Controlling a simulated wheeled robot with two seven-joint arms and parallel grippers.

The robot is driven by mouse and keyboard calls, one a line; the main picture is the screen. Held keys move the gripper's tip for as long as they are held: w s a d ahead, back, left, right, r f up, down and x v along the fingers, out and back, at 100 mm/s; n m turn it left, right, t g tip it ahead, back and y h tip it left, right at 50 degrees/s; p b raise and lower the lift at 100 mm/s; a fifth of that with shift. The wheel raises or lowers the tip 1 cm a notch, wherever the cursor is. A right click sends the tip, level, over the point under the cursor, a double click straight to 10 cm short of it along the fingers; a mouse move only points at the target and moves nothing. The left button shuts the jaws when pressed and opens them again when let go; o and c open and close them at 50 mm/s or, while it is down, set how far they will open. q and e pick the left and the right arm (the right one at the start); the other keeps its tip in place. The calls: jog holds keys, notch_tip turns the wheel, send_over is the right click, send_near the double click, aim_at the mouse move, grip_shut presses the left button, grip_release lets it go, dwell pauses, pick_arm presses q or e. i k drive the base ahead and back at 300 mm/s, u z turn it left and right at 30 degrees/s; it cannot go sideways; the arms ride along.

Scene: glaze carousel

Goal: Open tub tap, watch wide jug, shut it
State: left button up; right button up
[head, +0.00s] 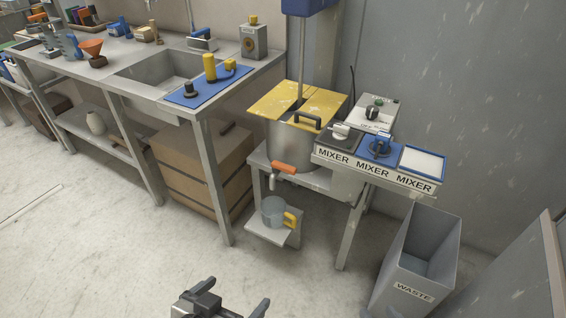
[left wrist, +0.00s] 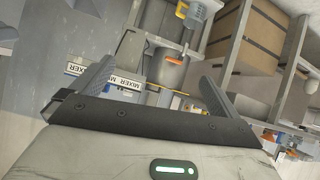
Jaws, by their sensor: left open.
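The grey metal tub (head: 292,147) stands on a stand under a yellow lid (head: 325,103) with a dark handle. Its tap has an orange handle (head: 284,168) and a spout (head: 272,183) low on the front. The wide grey jug (head: 271,208) with a yellow handle stands upright on a low shelf below the spout. How full it is cannot be told. My left gripper (head: 235,297) is open and empty at the bottom of the head view, apart from the tap and jug. The left wrist view shows the tap handle (left wrist: 173,57) and jug (left wrist: 194,17) beyond its fingers. My right gripper is not in view.
Mixer panels (head: 373,165) with switches jut out right of the tub. A grey waste bin (head: 393,280) stands at lower right. A sink bench (head: 195,107) with a blue mat fills the left. The floor before the jug shelf is clear.

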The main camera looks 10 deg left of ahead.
aim_at(277, 166)
jog(key=u, duration=1.4)
jog(key=i, duration=0.65)
jog(key=z, duration=2.5)
